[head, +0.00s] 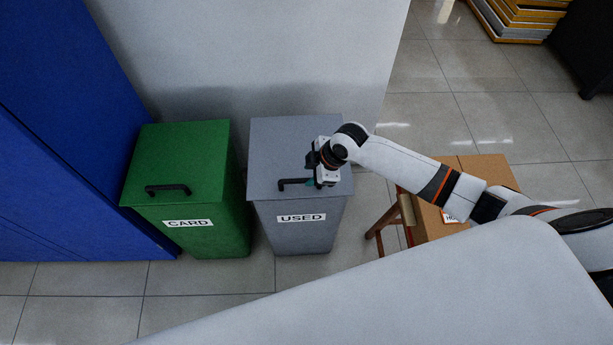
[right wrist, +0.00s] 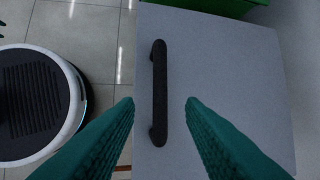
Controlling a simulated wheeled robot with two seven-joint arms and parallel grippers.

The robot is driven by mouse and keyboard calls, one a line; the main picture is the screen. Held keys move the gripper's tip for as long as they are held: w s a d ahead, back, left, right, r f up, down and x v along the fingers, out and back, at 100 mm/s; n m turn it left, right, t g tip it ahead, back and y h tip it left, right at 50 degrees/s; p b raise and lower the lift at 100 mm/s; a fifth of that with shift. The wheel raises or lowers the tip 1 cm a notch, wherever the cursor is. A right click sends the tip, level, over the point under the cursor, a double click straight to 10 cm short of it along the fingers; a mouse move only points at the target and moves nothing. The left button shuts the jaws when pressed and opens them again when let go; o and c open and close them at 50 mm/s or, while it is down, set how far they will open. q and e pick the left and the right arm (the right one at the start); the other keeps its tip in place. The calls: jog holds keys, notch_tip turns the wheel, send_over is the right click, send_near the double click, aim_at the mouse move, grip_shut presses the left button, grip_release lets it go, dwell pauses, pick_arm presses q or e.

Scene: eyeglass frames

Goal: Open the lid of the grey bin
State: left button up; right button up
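The grey bin (head: 298,225) stands in the middle of the head view with a "USED" label on its front. Its flat lid (head: 285,143) is shut and has a black bar handle (head: 291,183) near the front edge. My right gripper (head: 312,176) is over the front right part of the lid, at the handle's right end. In the right wrist view, its two teal fingers (right wrist: 160,103) are apart, one on each side of the handle (right wrist: 159,93), with a gap to it on both sides. I cannot tell how high the fingertips are above the lid. My left gripper is out of view.
A green bin (head: 185,165) labelled "CARD" stands just left of the grey bin. A blue cabinet (head: 65,130) is farther left. A pale wall panel (head: 255,50) rises behind the bins. A cardboard box (head: 480,180) on a wooden stand (head: 385,225) is to the right, under my right arm.

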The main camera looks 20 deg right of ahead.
aim_at(304, 179)
jog(key=shift+x, duration=1.8)
jog(key=shift+d, duration=0.1)
grip_shut()
